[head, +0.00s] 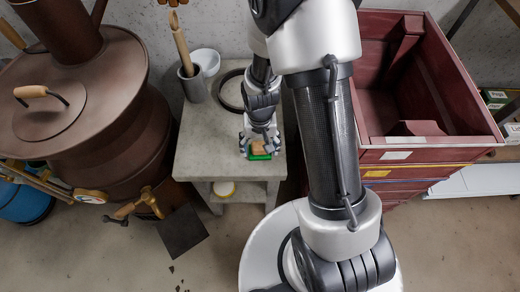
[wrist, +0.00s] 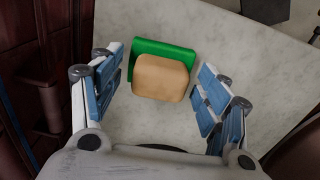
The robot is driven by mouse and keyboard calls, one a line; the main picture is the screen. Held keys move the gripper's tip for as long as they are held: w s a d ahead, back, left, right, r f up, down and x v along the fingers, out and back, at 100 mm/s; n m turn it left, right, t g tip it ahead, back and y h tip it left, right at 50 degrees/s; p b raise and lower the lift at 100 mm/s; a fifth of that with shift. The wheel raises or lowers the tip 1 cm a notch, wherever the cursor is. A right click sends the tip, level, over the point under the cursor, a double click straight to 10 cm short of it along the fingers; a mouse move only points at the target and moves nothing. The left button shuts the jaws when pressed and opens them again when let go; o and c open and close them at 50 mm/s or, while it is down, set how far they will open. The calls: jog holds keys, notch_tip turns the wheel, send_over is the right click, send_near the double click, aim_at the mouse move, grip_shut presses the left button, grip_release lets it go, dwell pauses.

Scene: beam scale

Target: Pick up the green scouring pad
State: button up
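The green scouring pad (wrist: 150,47) lies on a grey stone-like table top, and its edge also shows in the head view (head: 260,157). A tan, rounded block (wrist: 160,78) covers part of it; I cannot tell whether the two are joined. The block also shows in the head view (head: 258,149). My gripper (wrist: 158,88) is open above the table, with a blue-padded finger on each side of the block and visible gaps to it. The left finger appears close to the pad's left end. In the head view my gripper (head: 261,146) hangs over the table's front edge area.
On the grey table (head: 205,155) stand a grey cup (head: 194,85) with a wooden-handled tool, a white bowl (head: 206,61) and a dark ring (head: 226,92). A brown metal vessel (head: 110,120) stands left; dark red crates (head: 440,150) are stacked right.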

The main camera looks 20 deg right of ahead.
aim_at(260, 145)
jog(key=c, duration=1.3)
jog(key=shift+o, duration=0.2)
jog(key=shift+r, duration=0.1)
notch_tip(260, 145, up, 20)
jog(key=p, duration=0.6)
jog(key=shift+p, duration=0.3)
